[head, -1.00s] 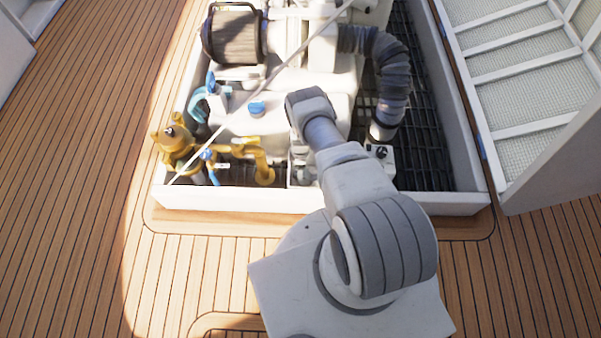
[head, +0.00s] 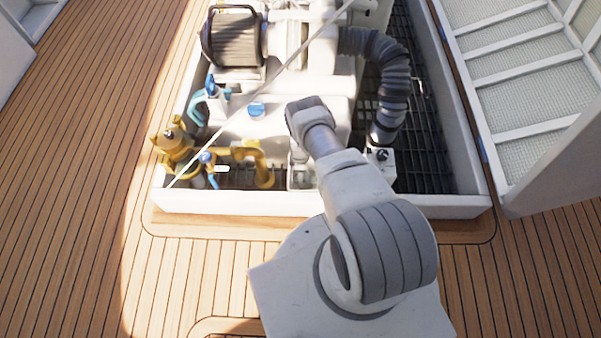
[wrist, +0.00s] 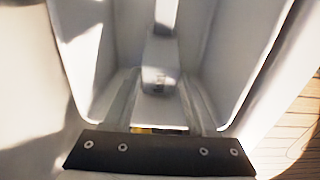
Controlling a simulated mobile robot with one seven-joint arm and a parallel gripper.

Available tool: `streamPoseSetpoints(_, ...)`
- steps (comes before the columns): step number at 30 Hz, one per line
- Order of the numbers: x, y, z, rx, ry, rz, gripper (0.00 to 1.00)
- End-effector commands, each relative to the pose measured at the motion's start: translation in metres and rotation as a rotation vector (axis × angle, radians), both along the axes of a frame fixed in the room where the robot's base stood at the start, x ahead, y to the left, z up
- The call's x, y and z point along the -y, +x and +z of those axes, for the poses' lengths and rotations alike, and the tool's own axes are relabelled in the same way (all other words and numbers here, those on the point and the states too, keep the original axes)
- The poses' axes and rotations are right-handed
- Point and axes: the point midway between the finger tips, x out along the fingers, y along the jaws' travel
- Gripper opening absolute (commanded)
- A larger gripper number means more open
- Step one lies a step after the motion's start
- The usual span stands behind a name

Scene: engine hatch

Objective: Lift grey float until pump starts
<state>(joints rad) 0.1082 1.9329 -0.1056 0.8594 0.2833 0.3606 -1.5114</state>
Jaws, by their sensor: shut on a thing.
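In the wrist view, a pale grey block, seemingly the grey float (wrist: 158,82), sits between the ends of my two fingers. My gripper (wrist: 160,92) is shut on it, inside a deep, pale-walled recess. The contact itself is blurred, and I cannot tell how high the float is lifted.
The open hatch has a white raised rim (head: 240,202). Yellow pipework and a strainer (head: 176,145) stand left of my arm. A ribbed grey hose (head: 392,80) and a small box with a black knob (head: 380,160) are to the right. A pale diagonal rod (head: 285,75) crosses the hatch.

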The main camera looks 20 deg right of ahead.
Motion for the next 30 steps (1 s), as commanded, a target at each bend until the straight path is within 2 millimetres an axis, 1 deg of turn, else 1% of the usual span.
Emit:
streamPoseSetpoints(11, 0.0, 0.0, 0.001, 0.002, 0.004, -0.001, 0.0)
streamPoseSetpoints(17, 0.002, -0.001, 0.006, 0.015, 0.035, -0.006, 0.0)
streamPoseSetpoints(23, 0.007, -0.002, 0.015, 0.048, 0.113, -0.011, 0.0)
streamPoseSetpoints(30, 0.016, -0.006, 0.028, 0.104, 0.247, -0.012, 0.0)
